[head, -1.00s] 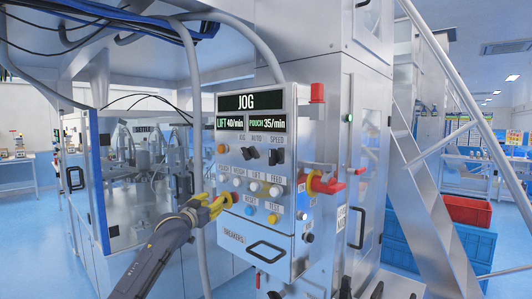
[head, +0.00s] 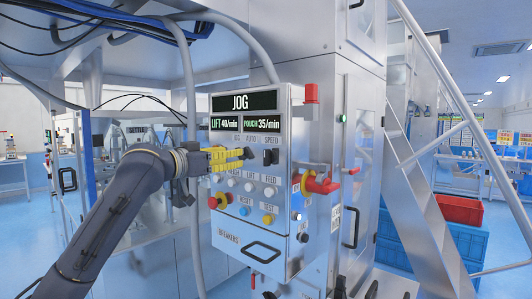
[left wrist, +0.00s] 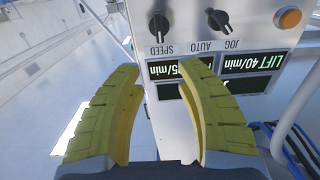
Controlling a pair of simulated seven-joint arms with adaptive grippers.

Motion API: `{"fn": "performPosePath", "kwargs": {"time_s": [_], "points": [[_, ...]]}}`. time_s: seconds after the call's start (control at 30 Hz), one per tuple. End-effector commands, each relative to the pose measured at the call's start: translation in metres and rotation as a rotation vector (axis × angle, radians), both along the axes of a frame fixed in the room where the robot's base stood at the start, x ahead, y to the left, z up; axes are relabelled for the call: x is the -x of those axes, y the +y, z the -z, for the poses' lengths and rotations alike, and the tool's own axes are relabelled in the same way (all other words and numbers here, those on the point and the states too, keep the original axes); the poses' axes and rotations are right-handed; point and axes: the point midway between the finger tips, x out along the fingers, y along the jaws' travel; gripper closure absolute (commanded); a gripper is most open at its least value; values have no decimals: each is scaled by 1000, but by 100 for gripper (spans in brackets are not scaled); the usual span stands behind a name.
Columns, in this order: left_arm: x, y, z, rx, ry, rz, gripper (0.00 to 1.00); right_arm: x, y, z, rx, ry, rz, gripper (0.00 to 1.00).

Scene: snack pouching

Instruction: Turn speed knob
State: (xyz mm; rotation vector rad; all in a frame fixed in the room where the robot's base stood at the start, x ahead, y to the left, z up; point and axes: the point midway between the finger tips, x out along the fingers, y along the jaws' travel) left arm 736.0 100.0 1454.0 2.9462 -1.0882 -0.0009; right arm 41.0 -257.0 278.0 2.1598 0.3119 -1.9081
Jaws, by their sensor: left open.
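The speed knob (head: 270,157) is black and sits under the SPEED label on the upright control panel (head: 230,225). In the left wrist view, where the panel looks upside down, the speed knob (left wrist: 159,24) is beyond the gap between my fingers. The JOG/AUTO knob (left wrist: 217,19) is beside it. My left gripper (head: 243,155), with yellow fingers, is in front of the panel, left of the speed knob in the head view. It also shows in the left wrist view (left wrist: 160,68), open and empty, apart from the knob. My right gripper is not in view.
A display (head: 240,102) reads JOG, with LIFT 40/min and POUCH 35/min below. Several push buttons (head: 269,191) and a red emergency button (head: 213,202) lie below the knobs. A red switch handle (head: 322,184) sticks out from the panel's right side.

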Motion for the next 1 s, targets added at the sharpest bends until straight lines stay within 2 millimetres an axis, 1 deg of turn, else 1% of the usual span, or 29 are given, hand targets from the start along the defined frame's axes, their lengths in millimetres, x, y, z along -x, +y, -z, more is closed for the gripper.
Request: {"fn": "performPosePath", "kwargs": {"time_s": [0.03,0.3,0.6,0.8,1.0], "points": [[-6,-6,0,2,3,2,64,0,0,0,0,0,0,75],[-43,-38,0,2,2,2,64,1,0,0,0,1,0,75],[-84,-72,0,2,1,0,64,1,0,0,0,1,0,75],[-103,-88,0,2,1,1,64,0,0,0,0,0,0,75],[-114,-98,0,1,-1,0,64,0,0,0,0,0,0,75]]}}
